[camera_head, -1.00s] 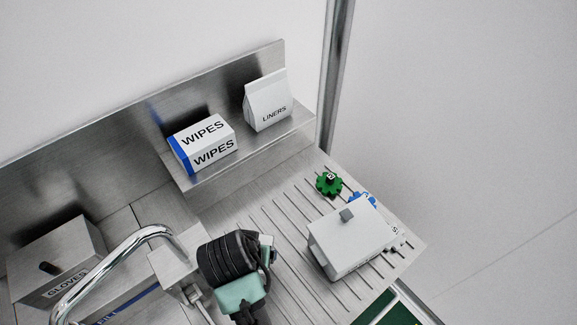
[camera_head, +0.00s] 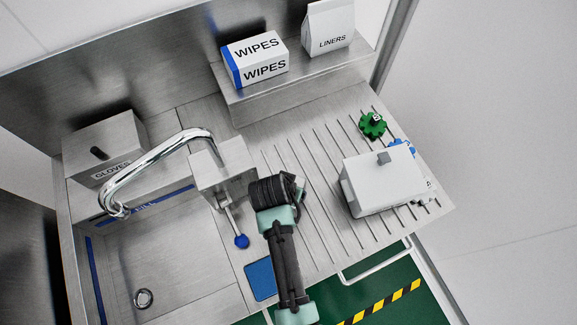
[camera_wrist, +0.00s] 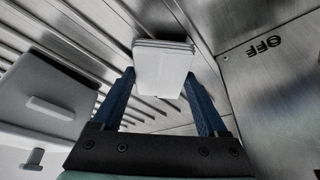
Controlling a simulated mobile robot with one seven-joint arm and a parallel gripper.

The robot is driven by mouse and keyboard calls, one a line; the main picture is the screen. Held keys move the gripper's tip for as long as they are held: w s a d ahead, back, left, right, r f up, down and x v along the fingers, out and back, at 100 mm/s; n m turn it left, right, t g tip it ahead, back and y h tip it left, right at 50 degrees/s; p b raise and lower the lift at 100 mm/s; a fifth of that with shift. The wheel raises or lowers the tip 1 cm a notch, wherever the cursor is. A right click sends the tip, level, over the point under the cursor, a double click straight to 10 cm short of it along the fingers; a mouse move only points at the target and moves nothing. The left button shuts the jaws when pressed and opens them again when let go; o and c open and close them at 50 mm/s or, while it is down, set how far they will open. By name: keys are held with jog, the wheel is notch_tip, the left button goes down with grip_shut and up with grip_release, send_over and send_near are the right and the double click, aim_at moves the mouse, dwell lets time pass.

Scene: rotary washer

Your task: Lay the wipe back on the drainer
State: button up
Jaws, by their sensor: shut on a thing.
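The wipe (camera_wrist: 163,70) is a white folded pad in the wrist view. My gripper (camera_wrist: 162,82) is shut on it, with one blue finger at each side. In the head view my gripper (camera_head: 298,190) is over the left part of the drainer (camera_head: 318,205), a grooved steel surface. The wipe cannot be made out there, hidden by my wrist. I cannot tell whether the wipe touches the drainer or hangs just above it.
A grey-white box (camera_head: 385,180) stands on the drainer's right, with a green knob-like part (camera_head: 373,125) and a blue one (camera_head: 402,147) behind it. The tap (camera_head: 160,160) and sink (camera_head: 170,260) are left. A shelf holds the WIPES box (camera_head: 254,60) and LINERS bag (camera_head: 328,28).

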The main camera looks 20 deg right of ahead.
jog(key=shift+f, duration=0.2)
jog(key=o, duration=1.1)
jog(key=shift+r, duration=0.15)
